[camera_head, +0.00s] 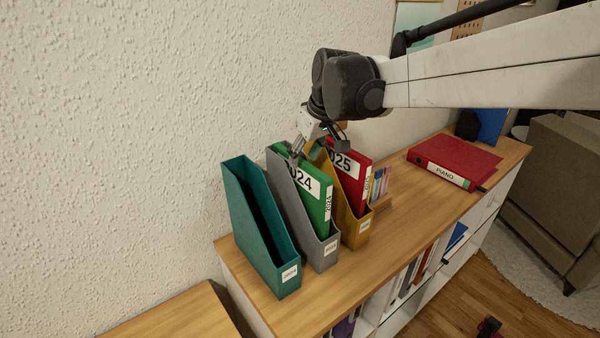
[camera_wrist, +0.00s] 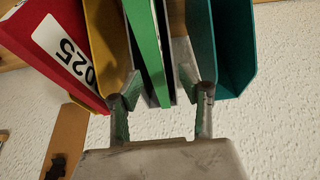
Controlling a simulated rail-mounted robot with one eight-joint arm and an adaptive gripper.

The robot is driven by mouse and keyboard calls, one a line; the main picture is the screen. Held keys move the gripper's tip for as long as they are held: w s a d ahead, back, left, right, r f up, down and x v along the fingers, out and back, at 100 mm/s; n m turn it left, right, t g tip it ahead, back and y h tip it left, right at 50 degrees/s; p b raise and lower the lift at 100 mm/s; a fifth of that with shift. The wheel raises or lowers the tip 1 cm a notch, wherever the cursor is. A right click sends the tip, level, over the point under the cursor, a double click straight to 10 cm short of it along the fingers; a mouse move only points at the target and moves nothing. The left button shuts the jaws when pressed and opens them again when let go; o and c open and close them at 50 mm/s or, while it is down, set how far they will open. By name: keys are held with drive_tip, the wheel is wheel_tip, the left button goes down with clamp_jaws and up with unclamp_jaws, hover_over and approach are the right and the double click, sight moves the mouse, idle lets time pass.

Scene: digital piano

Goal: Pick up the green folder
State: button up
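The green folder, marked 2024 (camera_head: 318,193), stands upright in a grey magazine holder (camera_head: 325,255) on the wooden cabinet top. My gripper (camera_head: 298,150) is at its upper back end, pointing down. In the wrist view, my gripper (camera_wrist: 159,82) is open, with its fingers spread on either side of the green folder's edge (camera_wrist: 147,55). A gap shows between each fingertip and the folder. The folder's lower part is hidden inside the grey holder.
An empty teal holder (camera_head: 254,220) stands close on the left. A yellow holder (camera_head: 355,232) with a red 2025 folder (camera_head: 350,173) stands close on the right. A red PIANO binder (camera_head: 455,158) lies farther right. The textured wall (camera_head: 130,130) is close behind.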

sight(304, 162)
drive_tip(key=x, duration=0.3)
drive_tip(key=shift+w+d+f, duration=0.15)
drive_tip(key=shift+w+f, duration=0.25)
drive_tip(key=shift+f, duration=0.3)
drive_tip(key=shift+f, duration=0.2)
clamp_jaws()
